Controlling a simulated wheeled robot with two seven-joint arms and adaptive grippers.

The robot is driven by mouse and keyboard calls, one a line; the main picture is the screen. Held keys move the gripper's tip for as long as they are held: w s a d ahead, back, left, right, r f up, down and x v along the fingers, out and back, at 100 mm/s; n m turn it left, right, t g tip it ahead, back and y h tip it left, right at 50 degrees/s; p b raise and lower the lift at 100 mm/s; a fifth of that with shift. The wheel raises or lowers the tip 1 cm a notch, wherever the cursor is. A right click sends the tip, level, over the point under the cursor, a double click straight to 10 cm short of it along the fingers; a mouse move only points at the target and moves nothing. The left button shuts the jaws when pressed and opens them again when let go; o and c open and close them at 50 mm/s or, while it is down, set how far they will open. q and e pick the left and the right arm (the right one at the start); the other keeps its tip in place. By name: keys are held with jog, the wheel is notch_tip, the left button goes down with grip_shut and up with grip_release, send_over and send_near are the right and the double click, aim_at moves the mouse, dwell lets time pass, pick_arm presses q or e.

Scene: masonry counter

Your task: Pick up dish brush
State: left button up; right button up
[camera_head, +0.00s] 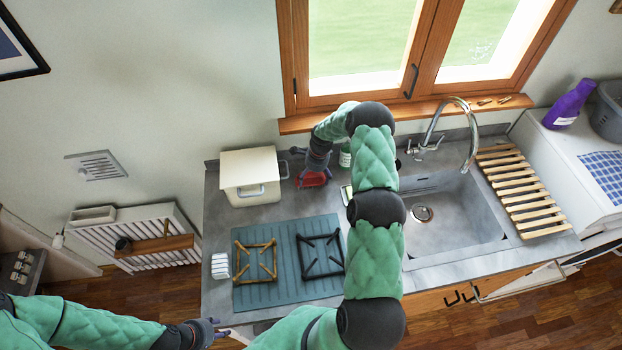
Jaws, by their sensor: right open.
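I cannot make out a dish brush for certain. My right gripper (305,168) is open at the back of the counter, pointing down over a small red object (313,179). The fingers and wrist partly cover this object, and I cannot tell whether they touch it. A pale small item (346,194) shows by the sink's left edge, partly hidden by my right arm. My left gripper (218,328) is low at the counter's front left edge, away from these things; its jaw opening is too small to judge.
A white lidded box (250,178) stands left of my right gripper, and a bottle (345,156) stands to its right.

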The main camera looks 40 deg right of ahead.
aim_at(311, 182)
jog(key=shift+w+a+f, duration=0.1)
jog(key=shift+a+f, duration=0.05)
jog(key=shift+f, duration=0.6)
jog(key=shift+w+a+f, duration=0.1)
jog(key=shift+f, duration=0.65)
jog(key=c, duration=1.3)
jog(key=shift+s, duration=0.1)
jog(key=shift+r, duration=0.8)
jog(key=s+a+r+b, duration=0.2)
jog(key=s+a+r, duration=0.5)
jog(key=s+r, duration=0.4)
jog(key=shift+s+a+r, duration=0.15)
jog(key=shift+s+r, duration=0.05)
jog(key=shift+s, duration=0.25)
